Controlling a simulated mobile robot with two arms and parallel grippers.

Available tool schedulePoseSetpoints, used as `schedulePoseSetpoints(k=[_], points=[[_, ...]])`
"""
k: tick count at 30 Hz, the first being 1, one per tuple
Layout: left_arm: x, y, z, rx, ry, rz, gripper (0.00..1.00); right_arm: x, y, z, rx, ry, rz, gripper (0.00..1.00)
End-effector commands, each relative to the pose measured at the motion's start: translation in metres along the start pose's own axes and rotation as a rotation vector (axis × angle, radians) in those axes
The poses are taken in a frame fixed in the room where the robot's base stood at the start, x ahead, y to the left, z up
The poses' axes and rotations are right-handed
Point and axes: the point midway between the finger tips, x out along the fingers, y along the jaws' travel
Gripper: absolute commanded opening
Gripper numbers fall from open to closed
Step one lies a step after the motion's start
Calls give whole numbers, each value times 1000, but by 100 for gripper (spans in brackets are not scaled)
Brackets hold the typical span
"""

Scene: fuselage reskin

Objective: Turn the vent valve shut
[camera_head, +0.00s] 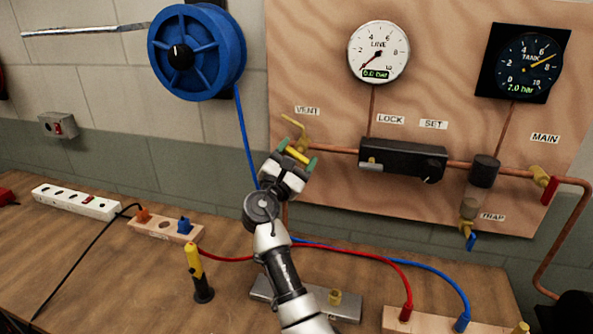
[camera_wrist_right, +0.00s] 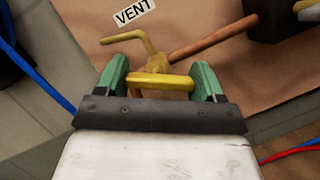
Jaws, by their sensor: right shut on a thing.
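The vent valve (camera_head: 303,143) is a brass fitting at the left end of the copper pipe, under the VENT label. Its bent lever (camera_head: 293,124) points up and left; the lever also shows in the wrist view (camera_wrist_right: 132,38). My right gripper (camera_head: 297,155) is just below and in front of the valve. Its green fingertips are shut on the ends of a short yellow bar (camera_wrist_right: 161,81). The bar overlaps the lower valve body in the wrist view; I cannot tell whether it is joined to it. The lever is outside the fingers. My left gripper is not in view.
The line gauge (camera_head: 378,52) reads 0.0 bar and the tank gauge (camera_head: 530,63) 7.0 bar. A black regulator (camera_head: 403,160) sits right of the valve. A blue hose hangs from the reel (camera_head: 196,52) beside my arm. A yellow-black tool (camera_head: 197,272) stands on the bench.

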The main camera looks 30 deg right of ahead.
Motion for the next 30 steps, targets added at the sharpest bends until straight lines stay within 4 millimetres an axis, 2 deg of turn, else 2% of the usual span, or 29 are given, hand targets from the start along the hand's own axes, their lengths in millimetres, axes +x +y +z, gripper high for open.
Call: schedulePoseSetpoints(k=[1,12,21,30], points=[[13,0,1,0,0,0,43,-2,-3,-5,45,0,-18,44],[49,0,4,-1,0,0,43,-2,-2,-4,368,2,-153,44],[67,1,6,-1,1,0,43,-1,-1,-3,626,2,-261,44],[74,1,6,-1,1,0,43,-1,0,-2,831,3,-346,44]])
